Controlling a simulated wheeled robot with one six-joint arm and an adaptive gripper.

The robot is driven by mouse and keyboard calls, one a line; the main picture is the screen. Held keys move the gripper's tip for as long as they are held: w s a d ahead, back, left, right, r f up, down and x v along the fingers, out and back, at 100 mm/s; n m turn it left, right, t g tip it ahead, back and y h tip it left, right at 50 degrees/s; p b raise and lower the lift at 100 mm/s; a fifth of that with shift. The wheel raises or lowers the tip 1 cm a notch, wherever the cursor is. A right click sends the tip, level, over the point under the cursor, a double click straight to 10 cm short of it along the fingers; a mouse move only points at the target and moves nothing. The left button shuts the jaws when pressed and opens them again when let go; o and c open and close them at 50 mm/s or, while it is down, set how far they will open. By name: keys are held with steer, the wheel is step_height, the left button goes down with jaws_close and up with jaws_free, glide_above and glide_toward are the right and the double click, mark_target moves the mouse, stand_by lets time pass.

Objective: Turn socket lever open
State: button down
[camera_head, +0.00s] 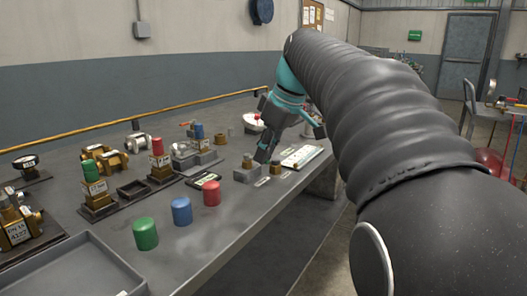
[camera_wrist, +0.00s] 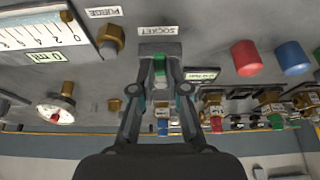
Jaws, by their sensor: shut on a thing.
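The grey socket block (camera_wrist: 143,50) sits on the bench beside its SOCKET label (camera_wrist: 158,30) in the wrist view. In the head view the block (camera_head: 246,174) is at the bench's near edge. My gripper (camera_wrist: 160,62) is at the block, its two fingers close together on a narrow green piece (camera_wrist: 160,68), which looks like the socket lever. The fingers hide most of the piece, so its angle cannot be told. In the head view my gripper (camera_head: 262,157) reaches down at the block from above.
A brass knob (camera_wrist: 110,38) by the PURGE label (camera_wrist: 103,12) is close beside the socket. A small display (camera_wrist: 202,75) lies on the other side. Red (camera_head: 212,192), blue (camera_head: 181,211) and green (camera_head: 145,233) cylinders stand along the near edge. Valves and gauges fill the back.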

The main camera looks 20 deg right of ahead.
stand_by(0.3)
steer(key=c, duration=1.2)
jaws_free()
steer(key=v, duration=1.2)
steer(key=shift+s, duration=0.1)
